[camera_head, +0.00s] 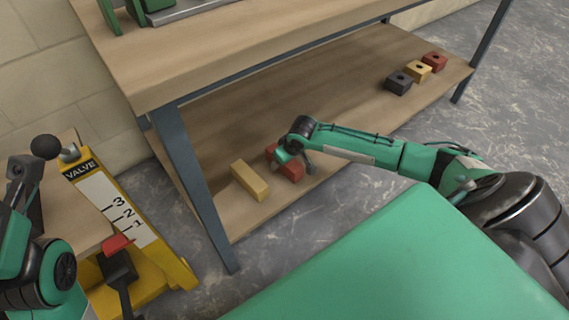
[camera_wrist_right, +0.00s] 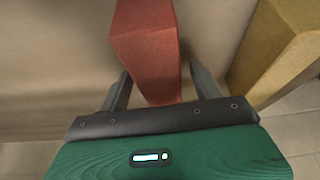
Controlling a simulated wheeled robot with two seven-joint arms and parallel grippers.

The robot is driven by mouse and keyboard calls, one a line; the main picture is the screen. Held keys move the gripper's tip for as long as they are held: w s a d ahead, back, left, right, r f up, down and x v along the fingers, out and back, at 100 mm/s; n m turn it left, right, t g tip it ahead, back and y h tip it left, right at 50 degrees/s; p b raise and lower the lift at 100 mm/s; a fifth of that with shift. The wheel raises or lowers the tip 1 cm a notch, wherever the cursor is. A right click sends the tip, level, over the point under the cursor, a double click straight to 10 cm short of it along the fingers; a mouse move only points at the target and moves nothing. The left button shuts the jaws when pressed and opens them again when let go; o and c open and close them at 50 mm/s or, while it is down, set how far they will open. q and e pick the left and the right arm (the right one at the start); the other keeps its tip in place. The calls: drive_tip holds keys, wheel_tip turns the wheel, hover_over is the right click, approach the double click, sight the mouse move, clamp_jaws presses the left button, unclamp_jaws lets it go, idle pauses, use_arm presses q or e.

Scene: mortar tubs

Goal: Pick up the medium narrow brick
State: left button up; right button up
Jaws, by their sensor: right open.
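A red brick (camera_head: 291,173) lies on the wooden lower shelf, partly hidden by my right gripper (camera_head: 297,163). The right wrist view shows the red brick (camera_wrist_right: 148,52) between the two fingers of the right gripper (camera_wrist_right: 160,78), which is open. One finger is on each side of the brick, and I cannot tell whether either touches it. A yellow brick (camera_head: 249,181) lies beside it on the shelf and also shows at the right of the wrist view (camera_wrist_right: 282,52). Which brick is the medium narrow one is not marked.
Three blocks with holes, dark (camera_head: 398,84), yellow (camera_head: 418,70) and red (camera_head: 434,61), stand at the shelf's far right. A blue-grey table leg (camera_head: 195,170) rises left of the yellow brick. The upper tabletop (camera_head: 220,62) overhangs the shelf. A yellow valve stand (camera_head: 172,268) is at left.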

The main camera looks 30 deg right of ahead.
drive_tip(key=shift+c, duration=0.4)
clamp_jaws()
drive_tip(key=shift+r, duration=0.1)
drive_tip(key=shift+r, duration=0.15)
